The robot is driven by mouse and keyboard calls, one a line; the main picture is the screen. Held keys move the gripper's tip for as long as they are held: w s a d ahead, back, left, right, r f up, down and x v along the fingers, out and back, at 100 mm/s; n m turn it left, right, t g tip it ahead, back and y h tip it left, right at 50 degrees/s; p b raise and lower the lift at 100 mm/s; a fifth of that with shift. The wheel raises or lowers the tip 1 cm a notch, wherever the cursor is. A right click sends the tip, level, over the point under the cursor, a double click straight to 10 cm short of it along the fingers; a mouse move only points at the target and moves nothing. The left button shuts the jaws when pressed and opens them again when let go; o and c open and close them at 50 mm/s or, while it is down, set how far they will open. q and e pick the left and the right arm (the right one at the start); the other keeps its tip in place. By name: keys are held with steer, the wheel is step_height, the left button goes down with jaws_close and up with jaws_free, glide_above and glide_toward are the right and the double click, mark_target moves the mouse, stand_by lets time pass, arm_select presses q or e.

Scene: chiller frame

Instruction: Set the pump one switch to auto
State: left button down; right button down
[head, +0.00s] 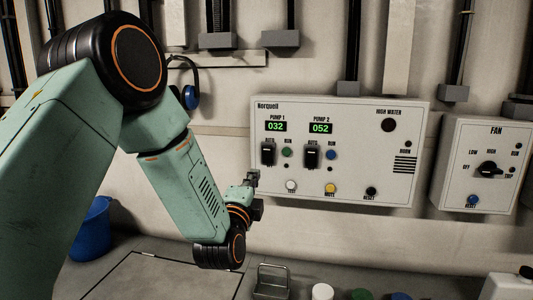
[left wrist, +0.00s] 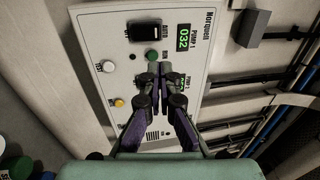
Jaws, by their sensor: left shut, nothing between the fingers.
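The pump 1 switch (head: 268,154) is a black switch below the green 032 display (head: 276,126) on the white Norqueil panel (head: 400,190). Its setting is too small to read. In the left wrist view the panel appears turned sideways, with the pump 1 switch (left wrist: 143,32) near the top. My left gripper (head: 252,178) is shut and empty, in front of the panel's lower left edge in the head view. In the left wrist view its closed fingertips (left wrist: 153,70) lie below the switch in the picture, near the green lamp (left wrist: 151,55); contact cannot be told. My right gripper is not in view.
The pump 2 switch (head: 312,158) sits to the right, with lamps and buttons around and below. A fan control box (head: 482,150) is mounted further right. A blue bucket (head: 90,230) stands at the left. A metal handle (head: 272,280) and several coloured caps are below the panel.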

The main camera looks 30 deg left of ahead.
arm_select(q)
glide_toward(268, 147)
steer(key=x, duration=0.6)
steer(key=shift+w, duration=0.4)
steer(key=shift+a+r, duration=0.1)
steer(key=r+g+p, duration=0.1)
steer(key=p, duration=0.2)
steer(key=shift+w+a+h, duration=0.1)
steer(key=shift+w+h, duration=0.2)
steer(key=shift+w, duration=0.1)
steer(key=shift+f, duration=0.2)
steer(key=shift+w+f, duration=0.1)
